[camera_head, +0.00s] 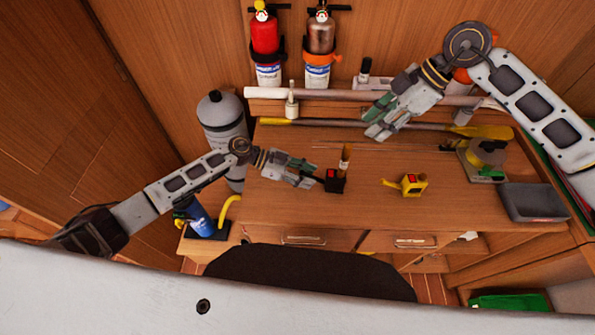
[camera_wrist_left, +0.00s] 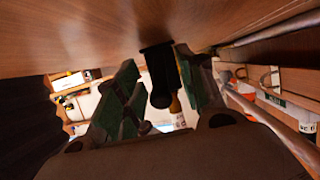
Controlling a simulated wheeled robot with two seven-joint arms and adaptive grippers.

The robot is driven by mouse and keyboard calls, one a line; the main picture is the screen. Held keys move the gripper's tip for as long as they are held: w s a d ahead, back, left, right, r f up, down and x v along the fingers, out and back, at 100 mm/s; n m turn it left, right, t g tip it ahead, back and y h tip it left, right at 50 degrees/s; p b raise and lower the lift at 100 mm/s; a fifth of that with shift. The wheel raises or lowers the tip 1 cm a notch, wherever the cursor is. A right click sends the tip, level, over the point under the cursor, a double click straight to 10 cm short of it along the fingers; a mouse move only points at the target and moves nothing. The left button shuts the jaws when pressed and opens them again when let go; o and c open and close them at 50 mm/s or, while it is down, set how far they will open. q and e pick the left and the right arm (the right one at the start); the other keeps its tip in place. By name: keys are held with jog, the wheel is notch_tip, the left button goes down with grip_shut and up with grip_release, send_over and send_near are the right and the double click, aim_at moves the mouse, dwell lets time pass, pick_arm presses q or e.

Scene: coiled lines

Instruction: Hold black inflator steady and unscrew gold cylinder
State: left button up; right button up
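In the left wrist view the black inflator (camera_wrist_left: 157,70) shows between the spread green-padded fingers, close to the right one, with a gap on the left side. The gold cylinder (camera_wrist_left: 175,104) is partly hidden behind it there. My right gripper (camera_head: 371,123) is raised above the back of the desk, apart from the inflator, fingers spread and empty.
A paddle (camera_head: 400,125) and a white bottle (camera_head: 291,105) are at the back. A line reel (camera_head: 484,158) and grey tray (camera_head: 533,203) are on the right. The desk's front middle is clear.

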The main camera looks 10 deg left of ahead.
pick_arm(q)
jog(key=shift+d+f, duration=0.25)
jog(key=shift+d, duration=0.35)
grip_shut()
